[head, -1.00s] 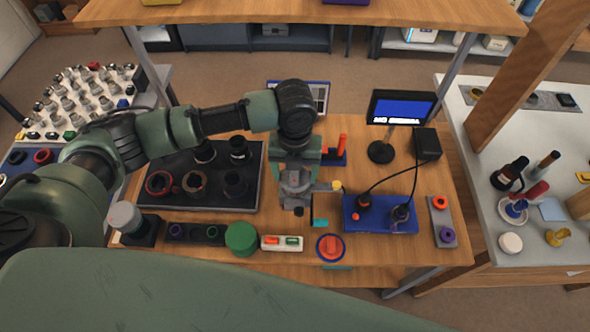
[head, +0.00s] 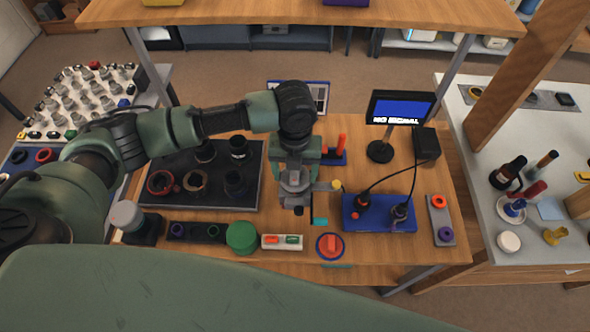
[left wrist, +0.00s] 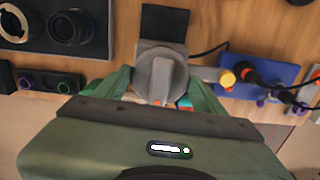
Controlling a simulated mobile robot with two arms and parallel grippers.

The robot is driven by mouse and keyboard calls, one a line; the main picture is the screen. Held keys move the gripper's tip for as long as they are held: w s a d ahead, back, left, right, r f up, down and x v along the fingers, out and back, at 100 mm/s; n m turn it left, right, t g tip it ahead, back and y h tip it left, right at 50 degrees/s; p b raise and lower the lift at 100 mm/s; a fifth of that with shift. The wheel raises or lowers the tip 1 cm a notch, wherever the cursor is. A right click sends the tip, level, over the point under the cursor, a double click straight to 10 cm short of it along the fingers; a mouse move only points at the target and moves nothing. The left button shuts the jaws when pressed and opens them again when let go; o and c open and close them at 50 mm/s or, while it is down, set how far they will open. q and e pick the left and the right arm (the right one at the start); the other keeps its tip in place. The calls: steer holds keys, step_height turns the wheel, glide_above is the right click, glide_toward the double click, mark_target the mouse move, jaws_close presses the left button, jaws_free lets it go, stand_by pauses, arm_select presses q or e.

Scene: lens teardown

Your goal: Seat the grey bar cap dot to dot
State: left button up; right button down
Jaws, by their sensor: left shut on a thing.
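My left gripper (head: 294,178) is above the middle of the wooden table, pointing down. It is shut on the grey bar cap (left wrist: 162,76), a round grey piece with a raised bar across its top; the cap also shows between the fingers in the head view (head: 293,187). In the left wrist view the green fingers (left wrist: 160,88) sit on either side of the cap. My right gripper is not in view.
A dark tray (head: 210,200) with several black rings and barrels lies left of the gripper. A blue base (head: 380,226) with cabled plugs is to the right, near a small screen (head: 400,107). A green round lid (head: 242,237) and a red-and-blue disc (head: 330,246) are in front.

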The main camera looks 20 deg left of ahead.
arm_select(q)
steer(key=shift+f, duration=0.9)
stand_by(1.4)
